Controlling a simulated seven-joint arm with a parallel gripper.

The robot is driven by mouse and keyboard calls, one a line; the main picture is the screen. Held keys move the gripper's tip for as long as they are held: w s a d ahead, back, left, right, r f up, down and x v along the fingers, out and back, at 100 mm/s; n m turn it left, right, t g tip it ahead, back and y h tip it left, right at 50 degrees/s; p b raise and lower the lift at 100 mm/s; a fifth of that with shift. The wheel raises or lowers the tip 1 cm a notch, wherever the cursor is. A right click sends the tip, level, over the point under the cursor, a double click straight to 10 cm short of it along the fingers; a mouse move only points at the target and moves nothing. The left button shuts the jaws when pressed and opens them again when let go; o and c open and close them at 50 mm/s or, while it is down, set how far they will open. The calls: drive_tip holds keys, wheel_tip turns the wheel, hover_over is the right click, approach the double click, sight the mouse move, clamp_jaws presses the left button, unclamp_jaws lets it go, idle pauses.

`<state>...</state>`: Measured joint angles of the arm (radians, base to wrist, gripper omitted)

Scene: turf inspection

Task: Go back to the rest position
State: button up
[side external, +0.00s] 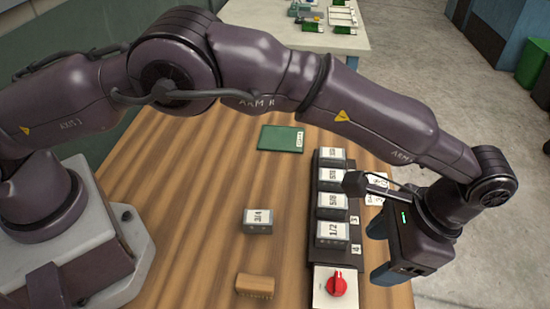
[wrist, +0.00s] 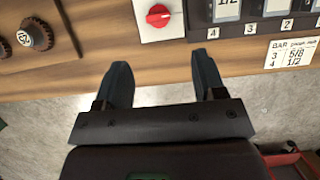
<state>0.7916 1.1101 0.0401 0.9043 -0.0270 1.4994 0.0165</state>
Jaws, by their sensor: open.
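In the wrist view my gripper (wrist: 162,65) shows the fingers spread over the strip where the table edge meets the grey floor (wrist: 265,100). The black rack (side external: 347,254) with several grey labelled blocks stands to the left of my gripper in the side view. The rest position is not marked in either view.
A red knob (side external: 337,286) sits on a white plate by the rack. A loose 3/4 block (side external: 257,221), a brown block (side external: 255,286) and a green folder (side external: 281,138) lie on the table. Dark knobs (wrist: 38,38) show in the wrist view. A white table (side external: 300,37) stands behind.

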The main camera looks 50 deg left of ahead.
drive_tip(key=a+r+n+t+h, duration=0.1)
drive_tip(key=a+r+n+h, duration=0.1)
drive_tip(key=a+r, duration=0.75)
drive_tip(key=s+a+r+n+t, duration=0.2)
drive_tip(key=s+a+r, duration=0.2)
drive_tip(key=a, duration=0.4)
drive_tip(key=s+a+r+n+t, duration=0.2)
drive_tip(key=s+a+r+t, duration=0.1)
drive_tip(key=s+a, duration=0.4)
drive_tip(key=s+a+r+n+t+h, duration=0.1)
drive_tip(key=s+a+r, duration=0.4)
drive_tip(key=a, duration=0.5)
drive_tip(key=shift+s+a+n+t, duration=0.15)
drive_tip(key=shift+a+n+t, duration=0.05)
drive_tip(key=shift+n+t, duration=0.65)
